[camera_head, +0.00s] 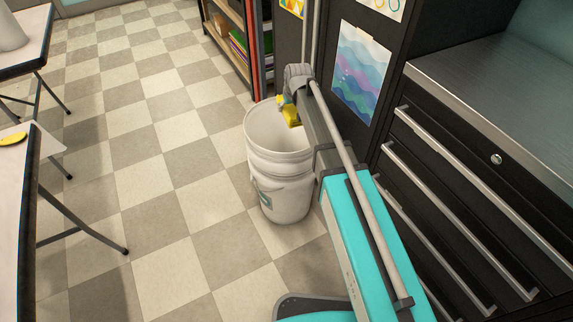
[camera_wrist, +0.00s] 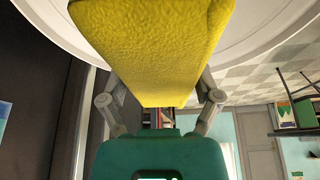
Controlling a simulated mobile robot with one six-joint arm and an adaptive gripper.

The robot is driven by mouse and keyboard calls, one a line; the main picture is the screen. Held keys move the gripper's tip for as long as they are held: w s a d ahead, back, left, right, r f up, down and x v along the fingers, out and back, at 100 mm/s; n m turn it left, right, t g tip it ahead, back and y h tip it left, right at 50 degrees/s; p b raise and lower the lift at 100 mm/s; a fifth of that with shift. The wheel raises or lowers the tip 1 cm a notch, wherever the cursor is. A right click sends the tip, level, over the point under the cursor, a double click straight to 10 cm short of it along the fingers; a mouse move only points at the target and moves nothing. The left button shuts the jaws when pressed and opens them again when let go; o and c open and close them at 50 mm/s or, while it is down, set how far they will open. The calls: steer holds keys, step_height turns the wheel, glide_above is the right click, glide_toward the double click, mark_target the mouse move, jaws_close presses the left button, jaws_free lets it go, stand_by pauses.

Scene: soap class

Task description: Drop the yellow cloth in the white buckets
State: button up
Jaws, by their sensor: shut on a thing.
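The yellow cloth (camera_head: 291,117) is held in my gripper (camera_head: 286,103) over the open mouth of the white buckets (camera_head: 286,202). The buckets look stacked one in another and stand upright on the floor. In the wrist view the yellow cloth (camera_wrist: 155,45) is a thick, textured block between the two fingers of my gripper (camera_wrist: 160,95). The curved white bucket wall (camera_wrist: 275,22) shows around and beyond it. The bottom inside the bucket is hidden. I cannot tell whether the cloth touches the bucket wall.
Dark drawers with a metal top (camera_head: 500,85) stand to the right of the buckets. A shelf with coloured items (camera_head: 238,42) is behind. White tables (camera_head: 20,185) are at the left, one with a yellow object (camera_head: 12,138). The checkered floor (camera_head: 160,190) between is clear.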

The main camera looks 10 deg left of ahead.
steer(key=shift+f+b, duration=2.2)
steer(key=shift+f, duration=0.25)
steer(key=o, duration=0.8)
steer(key=shift+s, duration=0.1)
